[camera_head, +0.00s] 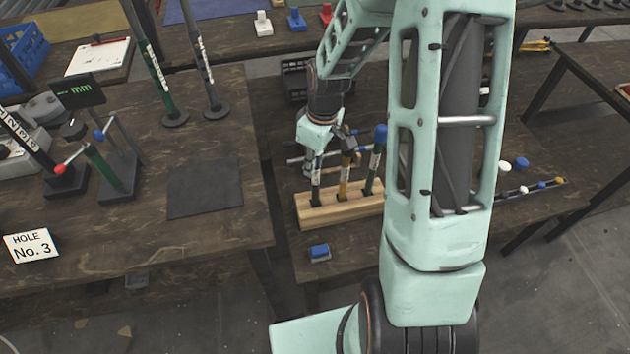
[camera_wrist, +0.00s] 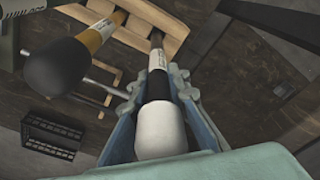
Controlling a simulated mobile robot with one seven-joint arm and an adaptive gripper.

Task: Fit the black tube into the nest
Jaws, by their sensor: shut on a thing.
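The black tube (camera_head: 316,182) has a white label and stands in the left part of a wooden block (camera_head: 345,207). My gripper (camera_head: 313,158) is shut on its upper part from above. In the wrist view the black tube (camera_wrist: 159,88) lies between the two fingers (camera_wrist: 155,105), with a white rounded end (camera_wrist: 161,130) nearest the camera and its far end at the wooden block (camera_wrist: 165,22). Whether its lower end is fully seated is hard to tell. I cannot tell which part is the nest.
A yellow tube (camera_head: 344,176) with a dark top and a green tube (camera_head: 373,165) with a blue top stand close by in the block. A small blue-topped piece (camera_head: 319,252) lies in front. The left table holds presses, a dark mat (camera_head: 205,187) and a "HOLE No. 3" sign (camera_head: 31,246).

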